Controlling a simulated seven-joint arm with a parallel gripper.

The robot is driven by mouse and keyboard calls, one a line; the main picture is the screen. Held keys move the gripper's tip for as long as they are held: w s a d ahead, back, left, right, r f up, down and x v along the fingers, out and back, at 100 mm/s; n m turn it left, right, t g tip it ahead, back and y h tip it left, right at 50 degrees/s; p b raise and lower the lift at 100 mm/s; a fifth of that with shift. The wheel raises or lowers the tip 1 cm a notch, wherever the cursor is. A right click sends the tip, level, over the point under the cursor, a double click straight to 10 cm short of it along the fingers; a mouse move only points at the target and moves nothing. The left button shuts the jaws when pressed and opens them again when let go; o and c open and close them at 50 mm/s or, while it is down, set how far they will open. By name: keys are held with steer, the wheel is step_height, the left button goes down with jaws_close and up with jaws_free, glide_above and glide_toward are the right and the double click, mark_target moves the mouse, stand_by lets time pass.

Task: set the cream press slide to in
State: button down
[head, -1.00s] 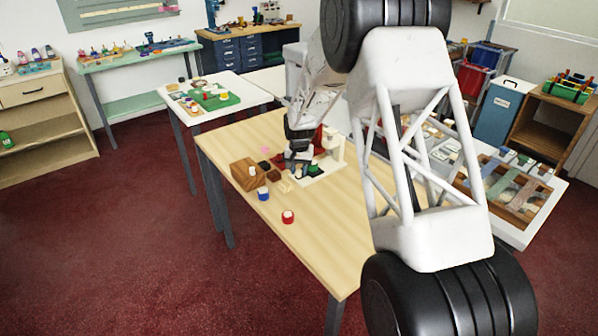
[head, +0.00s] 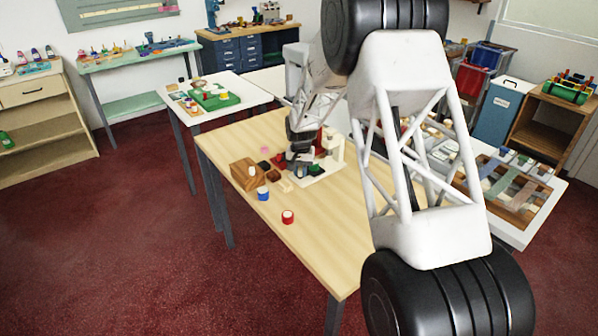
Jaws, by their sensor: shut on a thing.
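The cream press (head: 337,150) stands upright on the light wooden table, its pale base (head: 326,175) reaching toward the front left. A small dark green part shows on the base. My gripper (head: 298,168) is at the left side of the press, low over the near left end of the base. It is shut on a small part there, which looks like the press slide. The fingers hide most of that part, and the slide's exact position cannot be made out.
Left of the press stand a brown wooden block (head: 243,173), a blue-and-white piece (head: 263,193) and small dark blocks. A red-and-white piece (head: 288,216) stands nearer the front. A white table (head: 235,85) with a green tray stands behind left.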

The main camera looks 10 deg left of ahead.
mark_target(308, 172)
steer(key=shift+w+d, duration=1.2)
steer(key=shift+w, duration=0.1)
steer(key=c, duration=1.3)
jaws_free()
steer(key=shift+r, duration=0.15)
steer(key=shift+r, duration=3.8)
